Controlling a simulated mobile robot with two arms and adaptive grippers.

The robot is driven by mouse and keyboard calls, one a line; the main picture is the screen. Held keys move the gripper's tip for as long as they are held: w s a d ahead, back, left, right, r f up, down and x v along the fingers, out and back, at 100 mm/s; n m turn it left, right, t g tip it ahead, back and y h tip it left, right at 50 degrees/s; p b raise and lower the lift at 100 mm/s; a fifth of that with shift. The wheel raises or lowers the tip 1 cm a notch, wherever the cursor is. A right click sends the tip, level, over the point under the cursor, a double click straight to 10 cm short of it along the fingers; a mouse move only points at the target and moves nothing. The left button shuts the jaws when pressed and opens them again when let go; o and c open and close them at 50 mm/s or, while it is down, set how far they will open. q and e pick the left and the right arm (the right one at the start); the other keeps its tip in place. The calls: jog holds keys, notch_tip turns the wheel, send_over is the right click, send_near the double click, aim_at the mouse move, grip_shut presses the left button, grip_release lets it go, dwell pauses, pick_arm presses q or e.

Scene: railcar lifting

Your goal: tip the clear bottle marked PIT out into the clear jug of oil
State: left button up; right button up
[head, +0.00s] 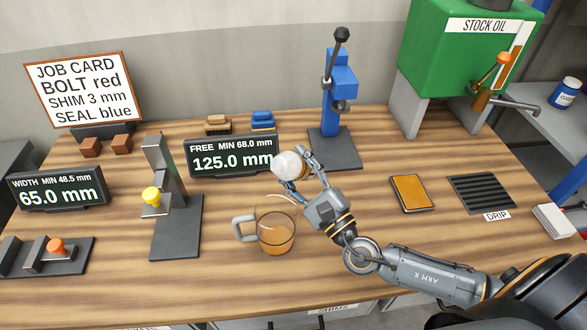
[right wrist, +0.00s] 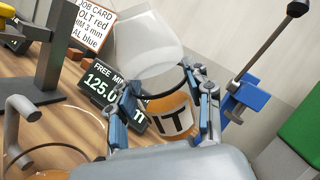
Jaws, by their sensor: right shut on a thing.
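The clear bottle (head: 288,164) is in my right gripper (head: 303,172), above the bench and behind the jug. In the right wrist view the fingers (right wrist: 160,112) close around its orange part with the letters IT (right wrist: 172,120); the rest of the mark is hidden. Its clear, wide part (right wrist: 150,45) leans up and to the left, so the bottle is tilted. The clear jug (head: 276,232) stands upright on the bench with amber oil in its lower part and its handle to the left. I see no clear stream between them. My left gripper is not in view.
A display reading 125.0 mm (head: 232,156) stands behind and left of the bottle. A blue press (head: 338,105) stands at the back. A grey stand (head: 170,215) is left of the jug. An orange pad (head: 411,193) and drip grate (head: 482,194) lie right.

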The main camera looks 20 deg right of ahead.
aim_at(298, 174)
jog(key=shift+w+d+f+n+y+b, duration=0.1)
jog(key=shift+d+f+n+y+b, duration=0.25)
jog(key=shift+n+b, duration=0.35)
jog(key=shift+w+d+f+n+y+b, duration=0.1)
jog(key=shift+n+y+b, duration=0.35)
jog(key=shift+n, duration=0.45)
jog(key=shift+w+d+f+n+y+b, duration=0.15)
jog(key=shift+n+y+b, duration=0.15)
jog(key=shift+n+b, duration=0.3)
jog(key=shift+s+a+f+n+y+b, duration=0.15)
jog(key=shift+n+y+b, duration=0.15)
jog(key=shift+n+b, duration=0.3)
jog(key=shift+w+d+f+n+y+b, duration=0.1)
jog(key=shift+f+n+y+b, duration=0.2)
jog(key=shift+n+b, duration=0.4)
jog(key=shift+f+n+y+b, duration=0.15)
jog(key=shift+n+y+b, duration=0.3)
jog(key=shift+n+b, duration=0.25)
jog(key=shift+w+d+f+n+y+b, duration=0.1)
jog(key=shift+f+n+y+b, duration=0.2)
jog(key=shift+n+b, duration=0.35)
jog(key=shift+s+a+f+n+g+y+b, duration=0.15)
jog(key=shift+n+g+y+b, duration=0.2)
jog(key=shift+n+b, duration=0.35)
jog(key=shift+w+d+f+n+g+y+b, duration=0.1)
jog(key=shift+n+g+y+b, duration=0.25)
jog(key=shift+n+b, duration=0.3)
jog(key=shift+s+a+r+n+y, duration=0.15)
jog(key=shift+r+n+y, duration=0.45)
jog(key=shift+n, duration=0.6)
